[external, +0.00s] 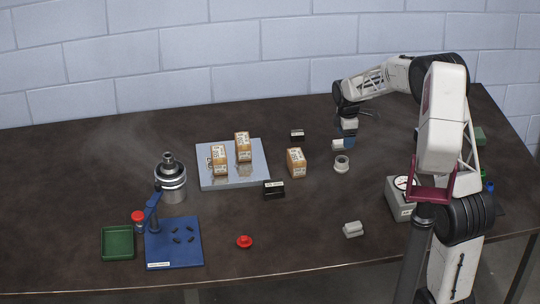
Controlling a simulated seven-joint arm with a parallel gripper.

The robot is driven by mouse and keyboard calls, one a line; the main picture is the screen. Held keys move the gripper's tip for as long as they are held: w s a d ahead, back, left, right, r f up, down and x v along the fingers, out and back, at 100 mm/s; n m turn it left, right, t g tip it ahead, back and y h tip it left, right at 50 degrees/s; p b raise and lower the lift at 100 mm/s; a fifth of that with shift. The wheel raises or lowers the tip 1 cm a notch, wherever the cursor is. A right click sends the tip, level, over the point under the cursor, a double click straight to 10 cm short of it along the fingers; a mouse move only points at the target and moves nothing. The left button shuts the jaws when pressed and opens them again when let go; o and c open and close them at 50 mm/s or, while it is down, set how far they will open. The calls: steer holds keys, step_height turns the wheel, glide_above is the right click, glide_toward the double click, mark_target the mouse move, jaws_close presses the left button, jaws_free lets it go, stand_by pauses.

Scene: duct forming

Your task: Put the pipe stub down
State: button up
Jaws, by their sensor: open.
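The pipe stub (341,166) is a short pale grey ring-shaped piece with a dark round opening facing up. It stands upright on the dark table, right of the middle. The fingertips are small and partly hidden at this distance.
A labelled orange box (296,162) stands left of the stub. A small black block (297,135) lies behind it, another (273,190) in front. A grey plate (259,153) holds two boxes. A grey dial device (399,200) stands right.

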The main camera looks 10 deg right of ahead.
steer(key=s+d+r+m+t, duration=0.1)
steer(key=s+d+r+m, duration=0.3)
steer(key=s+r, duration=0.45)
steer(key=s+d+r+m, duration=0.3)
steer(key=s+r+m, duration=0.15)
steer(key=s, duration=0.65)
steer(key=s+d+m, duration=0.1)
steer(key=s+m, duration=0.2)
steer(key=s, duration=0.5)
steer(key=s+d+r+m+t, duration=0.1)
steer(key=s+d+m, duration=0.1)
steer(key=s, duration=0.7)
steer(key=s+d+m, duration=0.1)
steer(key=s+m, duration=0.3)
steer(key=s, duration=0.5)
steer(key=shift+s+d+r+m+t, duration=0.15)
steer(key=shift+d+r+m+t, duration=0.15)
steer(key=shift+d+r+m, duration=0.1)
